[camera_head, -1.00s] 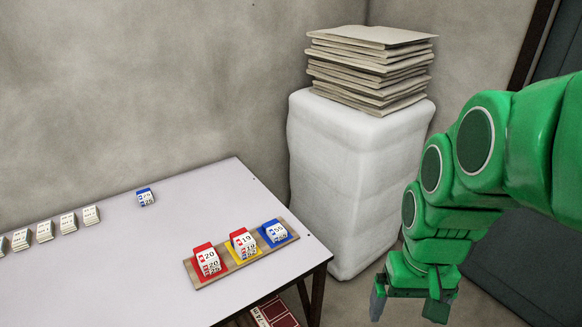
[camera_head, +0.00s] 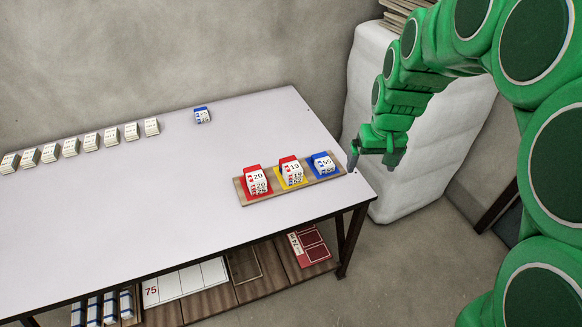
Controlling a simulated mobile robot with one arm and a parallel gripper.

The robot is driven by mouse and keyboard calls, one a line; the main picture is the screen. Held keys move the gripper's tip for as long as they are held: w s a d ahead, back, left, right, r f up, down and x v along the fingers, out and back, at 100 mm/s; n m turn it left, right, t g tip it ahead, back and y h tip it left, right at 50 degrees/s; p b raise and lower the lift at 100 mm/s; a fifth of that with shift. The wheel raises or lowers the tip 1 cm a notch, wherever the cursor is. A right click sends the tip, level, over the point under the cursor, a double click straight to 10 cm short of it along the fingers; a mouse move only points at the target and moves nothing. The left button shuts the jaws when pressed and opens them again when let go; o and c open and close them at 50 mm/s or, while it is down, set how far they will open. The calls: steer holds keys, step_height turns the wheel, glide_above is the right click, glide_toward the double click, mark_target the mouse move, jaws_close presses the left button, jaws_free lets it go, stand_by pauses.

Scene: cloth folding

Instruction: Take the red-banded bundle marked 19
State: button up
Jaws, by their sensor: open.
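The bundle marked 19 (camera_head: 291,172) has a red top and white printed faces. It sits on a yellow patch in the middle of a wooden tray (camera_head: 322,182) near the table's right end. A red bundle marked 20 (camera_head: 257,180) is on its left, on a red patch. A blue bundle marked 55 (camera_head: 323,163) is on its right, on a blue patch. My gripper (camera_head: 373,161) is open and empty, fingers pointing down. In the picture it is right of the tray, beside the table's right edge, apart from all bundles. Its exact height is unclear.
The table (camera_head: 150,220) is mostly clear. Several white bundles (camera_head: 91,142) line its back left, and a blue-topped one (camera_head: 202,115) stands at the back. A white wrapped block (camera_head: 440,150) stands behind my arm. A lower shelf (camera_head: 215,301) holds more items.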

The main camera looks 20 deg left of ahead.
steer(key=w+a+f+n, duration=0.1)
steer(key=w+a+f, duration=0.3)
steer(key=a, duration=0.2)
steer(key=w+a+f+n, duration=0.1)
steer(key=w+a+f, duration=0.25)
steer(key=a, duration=0.25)
steer(key=n+t+y, duration=0.2)
glide_toward(291, 165)
steer(key=shift+w+a+f, duration=0.35)
steer(key=shift+f, duration=0.15)
steer(key=shift+w+a+f, duration=0.1)
steer(key=shift+a+f, duration=0.1)
steer(key=shift+f, duration=0.15)
steer(key=shift+d+x, duration=0.15)
steer(key=shift+x, duration=1.65)
steer(key=shift+d+x, duration=0.1)
steer(key=shift+x, duration=1.75)
steer(key=shift+f, duration=0.3)
steer(key=shift+c, duration=0.2)
steer(key=c, duration=1)
steer(key=shift+r, duration=0.15)
